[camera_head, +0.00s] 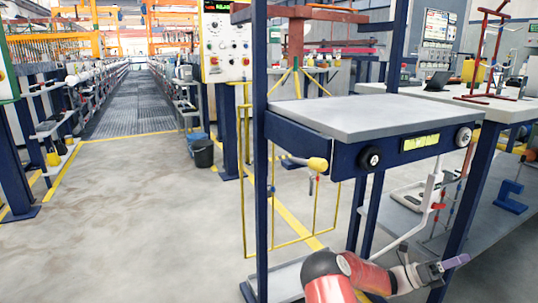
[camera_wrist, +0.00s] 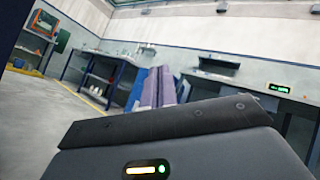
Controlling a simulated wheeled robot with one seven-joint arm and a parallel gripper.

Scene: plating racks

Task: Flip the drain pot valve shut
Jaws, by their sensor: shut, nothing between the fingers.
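My gripper (camera_head: 455,262) is at the lower right of the head view, in front of the steel bench frame, pointing right. Its purple fingers (camera_wrist: 163,86) are together and empty in the wrist view. A white pipe (camera_head: 432,190) stands upright below the bench's right end and carries a small red lever (camera_head: 437,206), which may be the drain pot valve. The lever is above and left of my gripper, apart from it in the picture. Its exact angle is too small to tell. The wrist view shows no valve.
The blue bench (camera_head: 340,117) with its grey top stands over the pipe. Its blue leg (camera_head: 461,215) rises close to my gripper. A yellow-knobbed fitting (camera_head: 317,164) hangs beneath the bench's left part. A black bucket (camera_head: 203,153) stands on the left floor, where there is open room.

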